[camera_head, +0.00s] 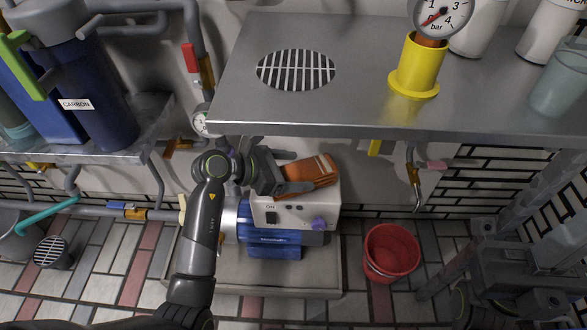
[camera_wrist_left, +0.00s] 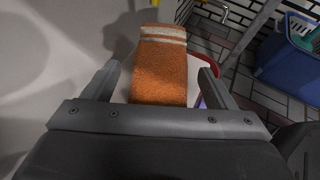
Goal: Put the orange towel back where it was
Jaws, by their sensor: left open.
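The orange towel (camera_head: 318,170), with pale stripes near one end, is folded on top of the white control box (camera_head: 290,214) of the blue pump. My left gripper (camera_head: 300,171) is at the towel's left side. In the left wrist view, the towel (camera_wrist_left: 160,75) lies between the two spread fingers, with a gap visible on each side. The left gripper is open and not closed on it. The towel's underside is hidden.
A metal shelf (camera_head: 330,105) overhangs behind the pump, with a yellow stand (camera_head: 417,70) on it. A red bucket (camera_head: 391,252) stands on the floor right of the pump. Pipes and a dark blue filter (camera_head: 95,95) are at the left. Floor between bucket and pump is clear.

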